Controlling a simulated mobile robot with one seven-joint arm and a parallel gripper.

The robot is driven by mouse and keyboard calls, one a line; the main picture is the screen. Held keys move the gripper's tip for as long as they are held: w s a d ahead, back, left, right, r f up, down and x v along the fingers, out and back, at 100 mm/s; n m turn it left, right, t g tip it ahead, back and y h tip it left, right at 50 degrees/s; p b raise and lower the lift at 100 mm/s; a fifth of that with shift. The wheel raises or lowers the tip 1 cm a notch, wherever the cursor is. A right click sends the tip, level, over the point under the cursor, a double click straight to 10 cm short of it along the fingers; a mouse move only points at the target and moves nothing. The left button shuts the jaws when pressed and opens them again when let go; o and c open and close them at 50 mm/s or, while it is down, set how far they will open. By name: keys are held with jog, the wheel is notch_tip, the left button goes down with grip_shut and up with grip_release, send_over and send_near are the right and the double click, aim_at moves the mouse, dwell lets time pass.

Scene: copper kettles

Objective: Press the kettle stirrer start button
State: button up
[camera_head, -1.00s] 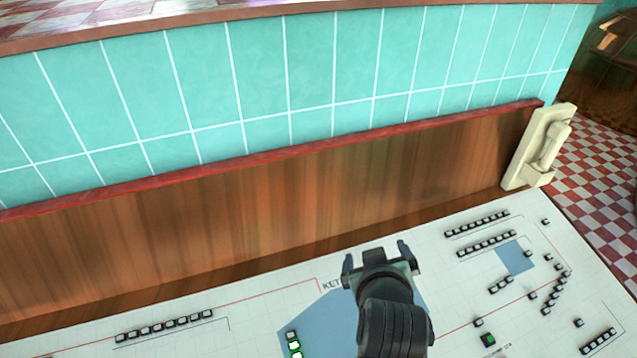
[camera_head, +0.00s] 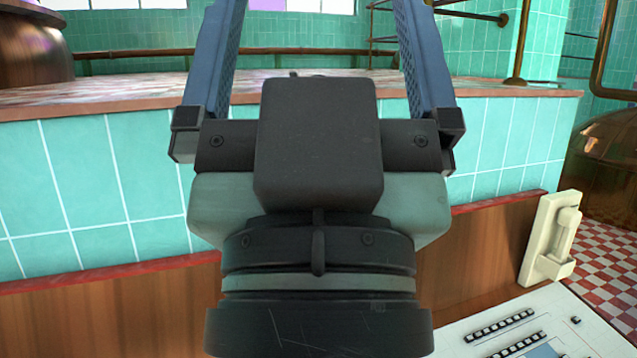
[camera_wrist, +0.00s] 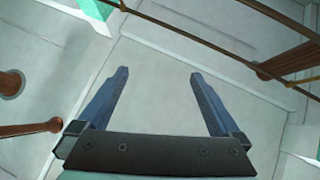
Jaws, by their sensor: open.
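My gripper (camera_head: 318,40) fills the middle of the head view, raised close to the camera with its two blue fingers apart and pointing up. It is open, with nothing between the fingers. In the wrist view the gripper (camera_wrist: 157,85) also shows open and empty. The white control panel (camera_head: 560,322) shows only at the lower right corner of the head view, with rows of small dark buttons (camera_head: 500,326). My gripper is well above and apart from it. The stirrer start button cannot be made out; most of the panel is hidden or out of frame.
A cream wall telephone (camera_head: 549,238) is at the right end of the wooden backboard (camera_head: 110,318). A teal tiled wall (camera_head: 90,190) rises behind. A copper kettle (camera_head: 612,150) stands at the far right. The wrist view faces pale ceiling panels and a brown railing (camera_wrist: 215,45).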

grip_shut()
dwell(0.3)
dwell(1.2)
